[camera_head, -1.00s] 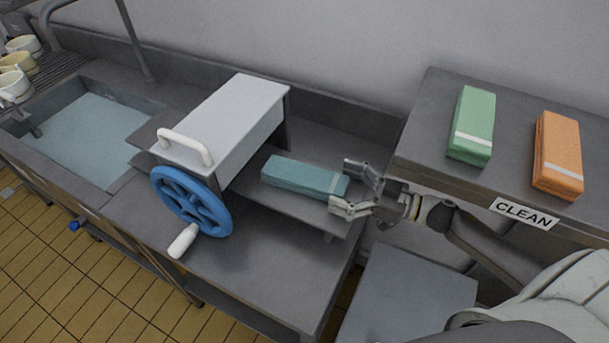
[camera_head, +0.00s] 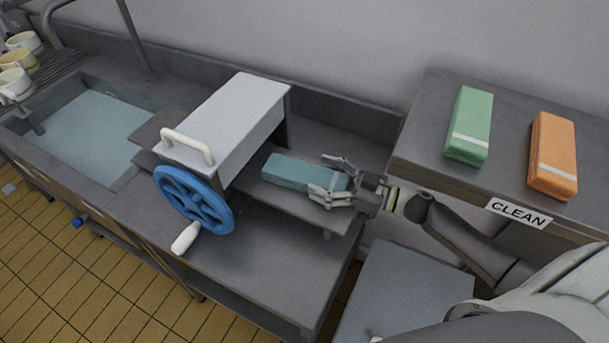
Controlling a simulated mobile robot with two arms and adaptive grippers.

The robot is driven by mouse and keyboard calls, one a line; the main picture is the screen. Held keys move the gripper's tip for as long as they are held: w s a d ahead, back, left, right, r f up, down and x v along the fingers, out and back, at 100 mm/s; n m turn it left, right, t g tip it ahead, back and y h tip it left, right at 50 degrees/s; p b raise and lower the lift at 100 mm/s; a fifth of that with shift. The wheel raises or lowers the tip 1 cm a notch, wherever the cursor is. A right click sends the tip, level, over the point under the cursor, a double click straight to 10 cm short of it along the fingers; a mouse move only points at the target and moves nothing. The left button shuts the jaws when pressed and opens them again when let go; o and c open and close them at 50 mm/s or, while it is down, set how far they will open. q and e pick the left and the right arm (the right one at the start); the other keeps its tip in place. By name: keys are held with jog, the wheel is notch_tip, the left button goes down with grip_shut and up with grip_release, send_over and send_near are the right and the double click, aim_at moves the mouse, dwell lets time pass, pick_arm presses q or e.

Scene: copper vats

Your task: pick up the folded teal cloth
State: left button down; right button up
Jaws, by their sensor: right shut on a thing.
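The folded teal cloth (camera_head: 293,172) lies on the grey outfeed tray (camera_head: 277,202) at the right of the mangle. It is a long block with a pale band near its right end. My right gripper (camera_head: 333,181) reaches in from the right and is shut on the cloth's right end, one finger on the far side and one on the near side. The fingers hide part of that end. The cloth looks to be still at tray level. My left gripper is not in view.
The mangle (camera_head: 228,120) has a blue crank wheel (camera_head: 193,200) with a white handle. A green cloth (camera_head: 469,126) and an orange cloth (camera_head: 552,155) lie on the raised shelf marked CLEAN (camera_head: 518,213). A water-filled sink (camera_head: 88,137) is at left.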

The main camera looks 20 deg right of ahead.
jog(key=shift+c, duration=0.7)
jog(key=shift+r, duration=0.1)
